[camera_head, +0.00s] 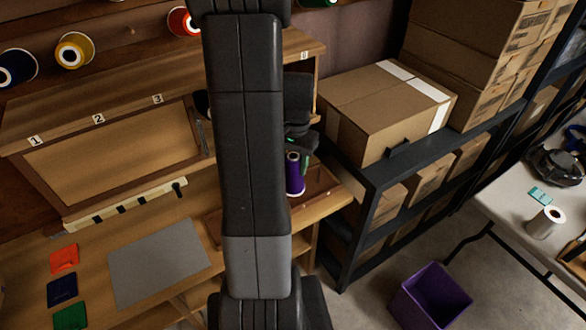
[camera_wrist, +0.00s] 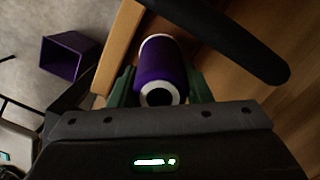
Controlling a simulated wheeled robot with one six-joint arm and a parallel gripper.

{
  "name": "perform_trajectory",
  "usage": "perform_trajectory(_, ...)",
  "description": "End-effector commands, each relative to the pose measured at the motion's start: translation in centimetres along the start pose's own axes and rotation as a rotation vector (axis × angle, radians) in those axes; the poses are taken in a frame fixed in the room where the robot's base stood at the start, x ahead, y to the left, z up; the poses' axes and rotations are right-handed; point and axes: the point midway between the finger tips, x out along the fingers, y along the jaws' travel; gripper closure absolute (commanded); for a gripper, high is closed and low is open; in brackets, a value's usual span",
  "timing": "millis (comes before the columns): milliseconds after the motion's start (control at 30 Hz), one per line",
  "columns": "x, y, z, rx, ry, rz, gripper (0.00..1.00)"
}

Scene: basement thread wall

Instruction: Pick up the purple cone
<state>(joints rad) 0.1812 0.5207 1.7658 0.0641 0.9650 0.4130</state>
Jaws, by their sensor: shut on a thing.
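The purple cone (camera_head: 294,176) is a spool of purple thread with a pale top. In the head view it is upright at the right end of the wooden bench, partly hidden by my arm. My gripper (camera_head: 301,143) is at its upper end. In the wrist view the purple cone (camera_wrist: 161,72) lies between the two green fingers of my gripper (camera_wrist: 160,88), which are shut on it. I cannot tell whether its base still touches the wood.
A black shelf (camera_head: 385,175) with a cardboard box (camera_head: 385,110) stands close to the right. A purple bin (camera_head: 430,297) is on the floor. A white spool (camera_head: 545,222) stands on a pale table (camera_head: 500,200). A grey mat (camera_head: 158,262) lies on the bench.

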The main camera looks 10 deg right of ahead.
Motion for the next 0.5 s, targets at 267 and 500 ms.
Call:
perform_trajectory(267,-6.3,-0.1,0.7,-0.001,0.008,-0.004,0.86)
perform_trajectory(500,-11.9,0.0,1.4,-0.001,0.006,-0.003,0.86)
